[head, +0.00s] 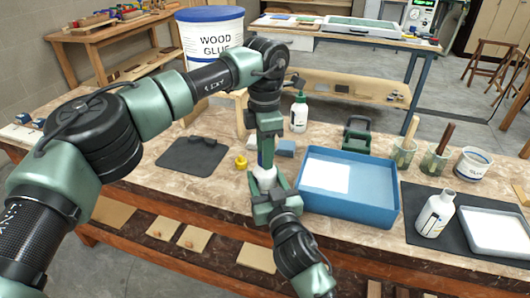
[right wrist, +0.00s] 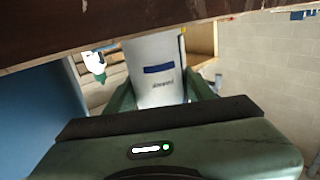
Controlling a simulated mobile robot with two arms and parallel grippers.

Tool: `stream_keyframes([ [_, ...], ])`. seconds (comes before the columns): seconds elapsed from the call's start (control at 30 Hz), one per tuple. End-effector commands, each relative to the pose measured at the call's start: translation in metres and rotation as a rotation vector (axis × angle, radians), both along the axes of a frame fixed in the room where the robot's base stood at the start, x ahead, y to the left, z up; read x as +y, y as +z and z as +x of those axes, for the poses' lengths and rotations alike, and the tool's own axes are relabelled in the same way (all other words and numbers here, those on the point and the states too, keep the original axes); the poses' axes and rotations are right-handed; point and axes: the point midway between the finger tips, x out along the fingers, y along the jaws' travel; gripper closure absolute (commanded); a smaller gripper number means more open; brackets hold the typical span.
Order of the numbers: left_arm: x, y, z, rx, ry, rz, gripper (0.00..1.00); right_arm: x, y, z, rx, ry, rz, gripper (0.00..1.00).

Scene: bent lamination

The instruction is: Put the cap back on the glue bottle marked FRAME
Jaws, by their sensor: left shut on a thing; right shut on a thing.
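My right gripper (head: 268,200) is shut on a white bottle (head: 264,173) and holds it upright over the front of the bench. In the right wrist view the bottle (right wrist: 155,70) shows a blue stripe and small lettering that I cannot read. My left gripper (head: 266,142) points down just above this bottle, shut on a small piece mostly hidden by its fingers; I cannot tell whether it touches the bottle top. A yellow cap (head: 241,162) lies on the bench left of the bottle. Another white bottle (head: 436,213), with no cap visible, stands at the right.
A blue tray (head: 348,208) is close on the right of my grippers. A dark mat (head: 193,156) lies to the left. A pump bottle (head: 298,113), blue block (head: 286,147), brush jars (head: 404,152) and a glue tub (head: 472,163) stand farther back. A large WOOD GLUE bucket (head: 212,35) is behind.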

Motion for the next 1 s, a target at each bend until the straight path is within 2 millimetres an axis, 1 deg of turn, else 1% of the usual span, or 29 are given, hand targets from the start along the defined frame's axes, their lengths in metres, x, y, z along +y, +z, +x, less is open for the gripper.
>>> stream_keyframes([
  [0.1,0.0007,-0.0003,0.0006,-0.001,-0.285,0.001,1.00,-0.0001,-0.0002,-0.0001,0.000,0.000,0.000,1.00],
  [0.3,0.0008,-0.0002,0.0012,-0.003,-0.781,0.001,1.00,-0.0001,-0.0002,-0.0001,0.000,0.000,0.000,1.00],
  [0.4,0.0007,-0.0003,0.0014,-0.003,-1.019,0.000,1.00,0.0000,-0.0002,-0.0001,0.000,0.000,0.000,1.00],
  [0.5,0.0007,-0.0004,0.0015,-0.003,-1.215,0.001,1.00,-0.0001,-0.0002,-0.0002,0.000,0.000,0.000,1.00],
  [0.57,0.0008,-0.0004,0.0015,-0.003,-1.283,0.001,1.00,-0.0001,-0.0002,-0.0002,0.000,0.000,0.000,1.00],
  [0.7,0.0009,-0.0004,0.0016,-0.003,-1.272,0.001,1.00,-0.0001,-0.0002,-0.0002,0.000,0.000,0.000,1.00],
  [0.73,0.0009,-0.0004,0.0016,-0.003,-1.271,0.001,0.60,-0.0001,-0.0002,-0.0002,0.000,0.000,0.000,1.00],
  [0.8,0.0009,-0.0004,0.0015,-0.003,-1.271,0.001,0.43,-0.0001,-0.0002,-0.0002,0.000,0.000,0.000,1.00],
  [1.0,0.0004,-0.0006,0.0010,-0.002,-1.271,0.000,0.43,0.0000,-0.0002,-0.0001,0.000,0.000,0.000,1.00],
])
